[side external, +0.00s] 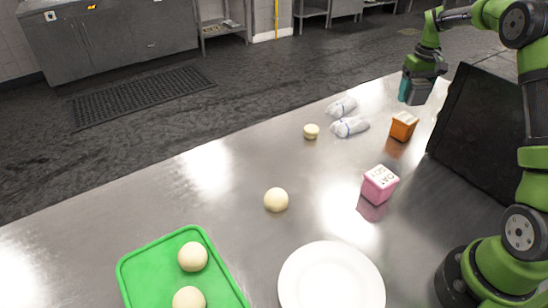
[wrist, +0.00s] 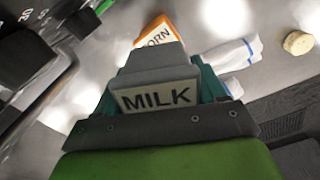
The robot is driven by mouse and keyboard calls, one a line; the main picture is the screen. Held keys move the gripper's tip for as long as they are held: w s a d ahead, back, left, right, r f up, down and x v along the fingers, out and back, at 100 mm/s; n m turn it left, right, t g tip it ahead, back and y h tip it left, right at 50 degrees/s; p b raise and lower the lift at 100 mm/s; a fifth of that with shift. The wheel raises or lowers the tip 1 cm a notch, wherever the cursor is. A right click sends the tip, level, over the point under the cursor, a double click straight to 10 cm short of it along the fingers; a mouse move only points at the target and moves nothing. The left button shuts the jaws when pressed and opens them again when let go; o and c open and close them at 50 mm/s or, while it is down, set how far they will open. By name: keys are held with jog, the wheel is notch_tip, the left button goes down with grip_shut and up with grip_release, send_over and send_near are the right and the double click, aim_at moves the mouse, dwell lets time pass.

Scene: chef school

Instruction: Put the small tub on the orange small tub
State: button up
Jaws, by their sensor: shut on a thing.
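The small tub (wrist: 158,97) is a grey block with a pale face marked MILK, seen between the teal fingers of my gripper in the wrist view. In the side view my gripper (side external: 414,87) is shut on this tub (side external: 417,93) and holds it in the air. The orange small tub (side external: 403,125) stands on the steel table, below and slightly left of the held tub. Its pale top shows lettering in the wrist view (wrist: 155,38), partly hidden behind the held tub. The two tubs look apart.
A pink box (side external: 380,184) stands nearer the camera. A dark upright panel (side external: 478,130) stands close on the right. A plate (side external: 330,281) and green tray (side external: 160,247) are in front.

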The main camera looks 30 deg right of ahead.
aim_at(406, 118)
jog(key=shift+f, duration=2.75)
jog(key=shift+f, duration=0.15)
jog(key=o, duration=1.2)
